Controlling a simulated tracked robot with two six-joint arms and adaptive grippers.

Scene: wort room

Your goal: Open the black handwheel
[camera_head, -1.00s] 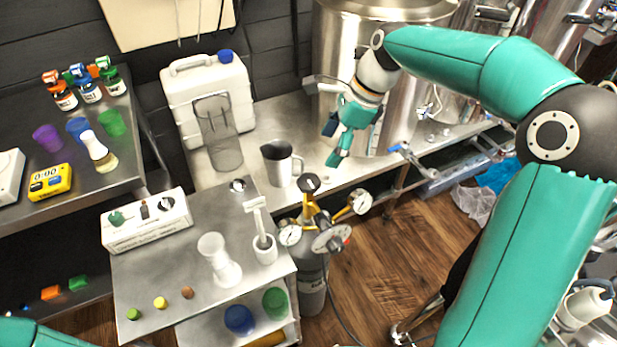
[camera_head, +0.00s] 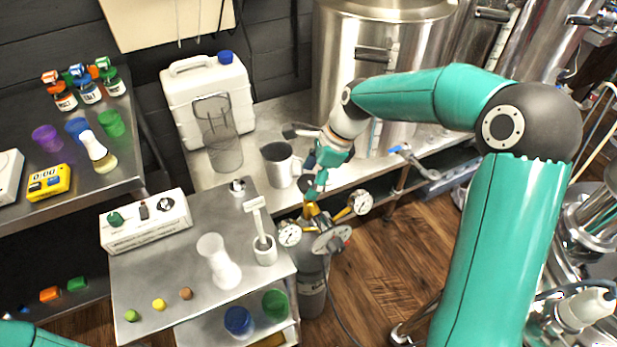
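The gas cylinder (camera_head: 312,290) stands on the floor beside the steel cart, with a brass valve and regulator on top. The black handwheel at the top of the valve is mostly hidden behind my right gripper (camera_head: 312,192). The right gripper points down, with its fingertips at the handwheel's place. I cannot tell whether the fingers touch the wheel or how far apart they are. A round gauge (camera_head: 361,202) sits right of the valve and another gauge (camera_head: 290,233) left of it. A grey regulator knob (camera_head: 332,241) is in front. My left gripper is out of view.
A steel jug (camera_head: 279,165) stands on the bench close to the left of my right gripper. A large steel tank (camera_head: 340,70) is behind. The wooden floor to the right is partly clear.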

